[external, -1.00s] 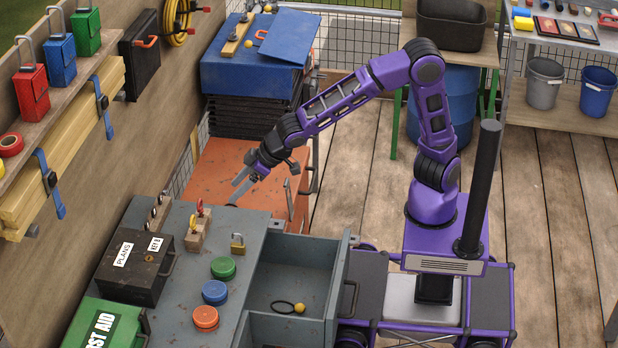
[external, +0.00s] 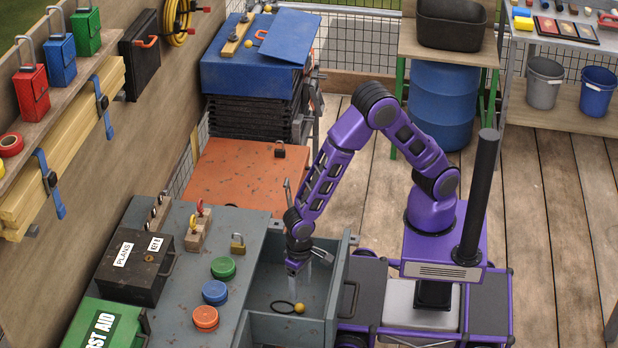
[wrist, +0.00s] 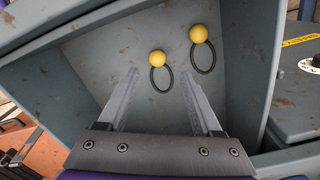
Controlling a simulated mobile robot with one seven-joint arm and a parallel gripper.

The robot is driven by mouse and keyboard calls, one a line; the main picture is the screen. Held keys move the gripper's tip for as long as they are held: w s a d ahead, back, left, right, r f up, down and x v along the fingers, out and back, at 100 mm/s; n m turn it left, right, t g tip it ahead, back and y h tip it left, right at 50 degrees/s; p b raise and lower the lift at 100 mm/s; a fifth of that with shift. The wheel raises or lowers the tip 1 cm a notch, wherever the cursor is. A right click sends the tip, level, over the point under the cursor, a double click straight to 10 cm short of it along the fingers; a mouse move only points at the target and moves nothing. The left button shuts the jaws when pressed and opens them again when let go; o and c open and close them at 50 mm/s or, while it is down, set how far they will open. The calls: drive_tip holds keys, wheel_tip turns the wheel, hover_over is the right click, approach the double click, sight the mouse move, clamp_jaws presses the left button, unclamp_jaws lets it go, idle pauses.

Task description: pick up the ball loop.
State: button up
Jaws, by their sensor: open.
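A ball loop, a yellow ball (wrist: 157,58) with a thin black loop (wrist: 161,79), lies on the floor of the open grey drawer. A second ball loop (wrist: 199,34) lies right of it in the wrist view. Only one ball loop (external: 299,308) shows in the external view; I cannot tell which. My gripper (wrist: 160,74) is open and empty, its two fingers pointing into the drawer. In the wrist view, the first loop appears between the fingertips and the second beyond the right one. In the external view my gripper (external: 300,274) hangs above the drawer, behind the visible ball.
The drawer walls (external: 340,272) surround the ball loops closely.

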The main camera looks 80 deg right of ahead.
sight(299, 305)
drive_tip(key=f, duration=0.2)
drive_tip(key=f+b, duration=0.1)
drive_tip(key=f, duration=0.5)
drive_tip(key=shift+w+d, duration=0.25)
drive_tip(key=shift+d, duration=0.05)
clamp_jaws()
